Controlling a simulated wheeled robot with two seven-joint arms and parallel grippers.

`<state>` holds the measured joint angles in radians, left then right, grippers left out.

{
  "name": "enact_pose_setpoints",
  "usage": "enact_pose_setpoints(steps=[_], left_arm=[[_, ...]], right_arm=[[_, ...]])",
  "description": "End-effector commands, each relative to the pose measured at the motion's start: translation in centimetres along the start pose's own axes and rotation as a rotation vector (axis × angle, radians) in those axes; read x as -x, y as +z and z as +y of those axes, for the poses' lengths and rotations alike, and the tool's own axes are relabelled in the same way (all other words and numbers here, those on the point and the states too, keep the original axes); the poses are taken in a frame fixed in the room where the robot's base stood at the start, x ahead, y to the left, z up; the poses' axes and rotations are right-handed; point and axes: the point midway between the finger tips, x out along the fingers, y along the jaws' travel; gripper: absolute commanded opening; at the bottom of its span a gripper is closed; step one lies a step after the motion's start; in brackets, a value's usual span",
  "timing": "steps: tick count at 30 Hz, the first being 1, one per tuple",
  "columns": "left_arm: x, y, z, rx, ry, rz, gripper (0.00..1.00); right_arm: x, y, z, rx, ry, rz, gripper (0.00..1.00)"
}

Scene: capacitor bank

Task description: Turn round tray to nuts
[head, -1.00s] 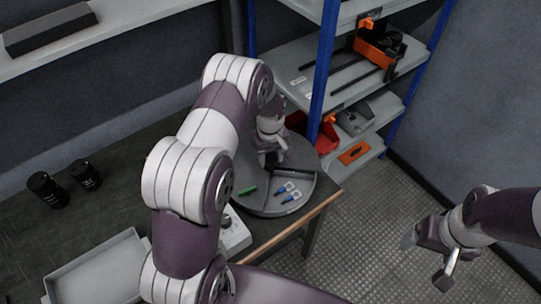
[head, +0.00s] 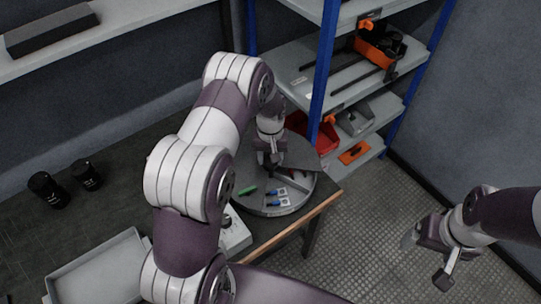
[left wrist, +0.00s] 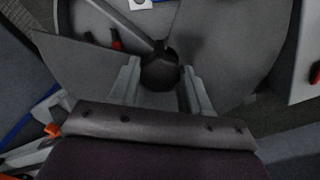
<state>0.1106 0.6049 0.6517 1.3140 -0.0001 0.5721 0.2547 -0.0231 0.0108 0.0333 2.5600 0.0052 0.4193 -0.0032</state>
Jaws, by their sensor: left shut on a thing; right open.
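The round grey tray (head: 268,213) stands at the right end of the dark table, with dividers splitting it into compartments. Its near part holds a green piece (head: 247,190) and blue-and-white pieces (head: 278,196); red-handled items (left wrist: 116,40) lie in a compartment in the left wrist view. I cannot make out any nuts. My left gripper (head: 267,163) is over the tray's middle. In the left wrist view it is shut on a dark round knob (left wrist: 160,70), with a finger on each side. My right gripper (head: 430,258) is open and empty, over the floor at the right.
A blue-posted shelf rack (head: 320,85) stands close behind the tray, with a red bin (head: 322,137). A white box with a dial (head: 232,232) sits near the tray's front left. Two black jars (head: 47,190) and a grey bin (head: 95,270) are further left.

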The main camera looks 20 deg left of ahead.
Motion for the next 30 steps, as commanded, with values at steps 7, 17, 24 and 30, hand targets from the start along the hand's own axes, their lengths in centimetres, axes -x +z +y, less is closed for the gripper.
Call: enact_pose_setpoints(steps=[7,17,24,30], left_arm=[[0.19,-0.14,0.0,-0.122,0.001,0.004,0.0],[0.2,-0.18,-0.02,-0.287,0.001,0.005,0.0],[0.19,-0.19,-0.05,-0.407,0.0,0.005,0.0],[0.19,-0.21,-0.07,-0.507,0.0,0.005,0.0]], right_arm=[[0.16,-0.02,0.0,0.0,0.0,0.0,0.85],[0.29,-0.03,0.0,0.0,0.0,0.0,0.85],[0.36,-0.04,0.0,0.0,0.0,0.0,0.85],[0.42,-0.05,0.0,0.0,0.0,0.0,0.85]])
